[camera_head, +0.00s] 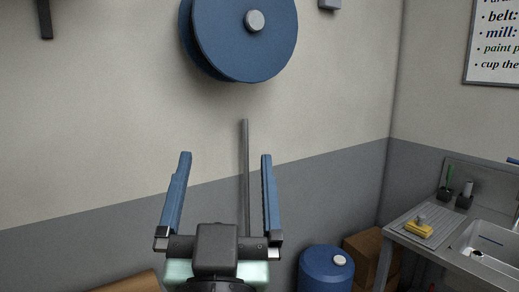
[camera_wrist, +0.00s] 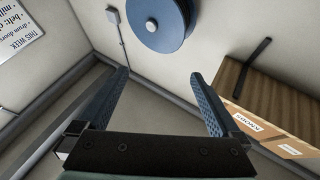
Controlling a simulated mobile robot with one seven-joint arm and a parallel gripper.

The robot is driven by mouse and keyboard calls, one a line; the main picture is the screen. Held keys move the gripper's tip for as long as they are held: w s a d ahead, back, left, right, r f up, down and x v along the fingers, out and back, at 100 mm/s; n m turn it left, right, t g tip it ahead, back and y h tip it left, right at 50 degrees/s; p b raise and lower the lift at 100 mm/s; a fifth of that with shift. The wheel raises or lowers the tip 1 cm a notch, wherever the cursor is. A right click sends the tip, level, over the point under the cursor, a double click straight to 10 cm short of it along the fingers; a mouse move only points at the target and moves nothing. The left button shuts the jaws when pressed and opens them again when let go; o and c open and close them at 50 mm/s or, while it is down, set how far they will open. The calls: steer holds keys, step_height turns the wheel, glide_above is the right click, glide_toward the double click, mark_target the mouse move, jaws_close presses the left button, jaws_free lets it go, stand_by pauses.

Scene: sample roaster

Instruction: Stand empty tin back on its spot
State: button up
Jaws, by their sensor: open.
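My gripper (camera_head: 226,160) is raised in front of the wall with its two blue fingers wide apart and nothing between them. It also shows open and empty in the wrist view (camera_wrist: 161,82). No tin shows in either view, and I cannot make out its spot.
A blue reel (camera_head: 240,38) is mounted on the wall above my gripper. A blue drum (camera_head: 326,272) stands at the lower right beside cardboard boxes (camera_head: 364,250). A sink counter (camera_head: 430,238) with a yellow sponge (camera_head: 418,230) is at the far right. Labelled boxes (camera_wrist: 270,105) show in the wrist view.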

steer(key=s+d+r+t, duration=0.3)
steer(key=s+r, duration=0.5)
steer(key=r, duration=0.5)
steer(key=shift+s+d+t+h, duration=0.2)
steer(key=shift+d+t+h, duration=0.2)
steer(key=shift+d, duration=0.05)
